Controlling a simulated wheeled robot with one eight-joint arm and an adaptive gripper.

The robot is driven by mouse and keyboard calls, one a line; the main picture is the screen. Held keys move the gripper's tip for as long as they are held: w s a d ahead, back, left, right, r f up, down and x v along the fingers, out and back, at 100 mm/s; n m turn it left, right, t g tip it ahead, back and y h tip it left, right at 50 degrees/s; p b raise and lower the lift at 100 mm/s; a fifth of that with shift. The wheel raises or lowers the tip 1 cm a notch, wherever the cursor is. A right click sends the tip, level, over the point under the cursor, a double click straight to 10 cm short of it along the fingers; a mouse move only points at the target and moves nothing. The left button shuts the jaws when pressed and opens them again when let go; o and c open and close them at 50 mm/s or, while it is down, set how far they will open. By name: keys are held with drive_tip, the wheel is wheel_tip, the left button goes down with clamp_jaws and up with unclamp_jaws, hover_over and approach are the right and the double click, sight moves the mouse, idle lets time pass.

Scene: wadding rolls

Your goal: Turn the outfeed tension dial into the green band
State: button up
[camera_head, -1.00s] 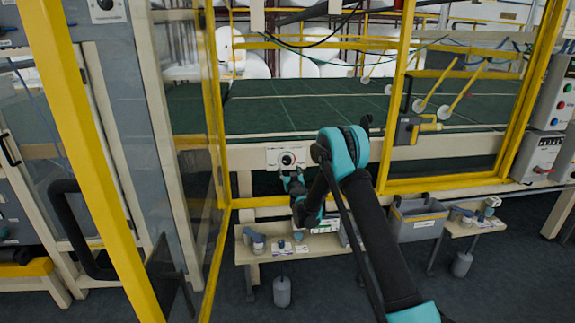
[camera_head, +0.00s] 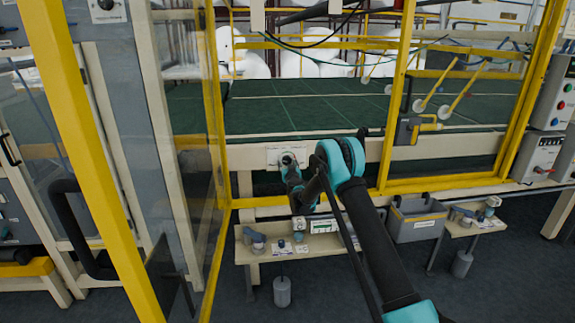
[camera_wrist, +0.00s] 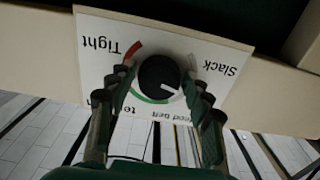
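The tension dial is a round black knob (camera_wrist: 157,74) on a white panel (camera_wrist: 105,70) marked "Tight" and "Slack", which appears upside down in the wrist view. A red arc lies on the Tight side and a green band (camera_wrist: 146,99) curves along the knob's lower edge. A white pointer mark (camera_wrist: 171,90) on the knob points to the lower right, near the green band's right end, toward Slack. My gripper (camera_wrist: 158,80) is open, with one finger on each side of the knob and small gaps seeming to remain. In the head view my gripper (camera_head: 289,166) partly covers the dial.
The panel sits on a beige rail (camera_head: 345,152) below the green conveyor bed (camera_head: 270,110). Yellow guard posts (camera_head: 395,95) and an open clear door (camera_head: 190,110) stand on either side. Below are a small shelf (camera_head: 310,246) with items and a grey bin (camera_head: 418,222).

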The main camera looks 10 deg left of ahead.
drive_tip(key=c, duration=0.7)
drive_tip(key=shift+m, duration=0.3)
drive_tip(key=m, duration=0.3)
drive_tip(key=shift+m, duration=0.3)
drive_tip(key=m, duration=0.4)
drive_tip(key=shift+a, duration=0.1)
drive_tip(key=m, duration=0.5)
drive_tip(key=shift+r, duration=0.1)
drive_tip(key=shift+m, duration=1.8)
